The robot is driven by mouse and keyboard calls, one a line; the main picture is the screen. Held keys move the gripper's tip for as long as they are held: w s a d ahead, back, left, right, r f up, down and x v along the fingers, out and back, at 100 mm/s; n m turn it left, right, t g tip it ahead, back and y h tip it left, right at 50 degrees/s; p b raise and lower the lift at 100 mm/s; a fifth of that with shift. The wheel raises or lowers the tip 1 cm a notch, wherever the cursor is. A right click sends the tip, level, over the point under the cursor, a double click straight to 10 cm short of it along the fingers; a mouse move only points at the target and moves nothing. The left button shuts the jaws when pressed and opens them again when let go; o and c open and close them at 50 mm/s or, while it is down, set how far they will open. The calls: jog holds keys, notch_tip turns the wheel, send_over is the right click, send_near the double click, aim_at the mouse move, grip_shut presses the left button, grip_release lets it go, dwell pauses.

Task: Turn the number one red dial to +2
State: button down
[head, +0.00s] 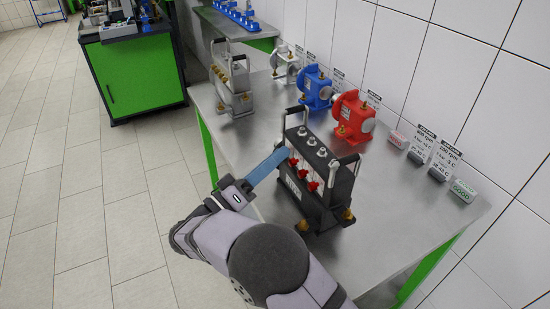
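A black box-shaped unit (335,170) with two upright handles stands on the metal table. Its front left face carries a row of three red dials on white plates: the far one (293,162), the middle one (303,174) and the near one (312,186). Their numbers and scale marks are too small to read. My gripper (283,154) reaches in from the left with long blue fingers. Its tips are close to the far red dial, and I cannot tell whether they touch it. The fingers overlap in this view, so their gap is hidden.
The metal table (400,215) also holds a red pump (352,116), a blue pump (314,88), a white pump (284,64) and a grey handled unit (231,85). Small labelled blocks (462,191) stand along the tiled wall. The table is bare right of the black unit.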

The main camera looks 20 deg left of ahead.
jog(key=shift+n+y, duration=0.3)
jog(key=shift+n, duration=0.5)
jog(key=c, duration=1.7)
grip_release()
jog(key=shift+s, duration=0.1)
jog(key=shift+b+v, duration=1.05)
jog(key=shift+v, duration=2.6)
jog(key=shift+r, duration=0.1)
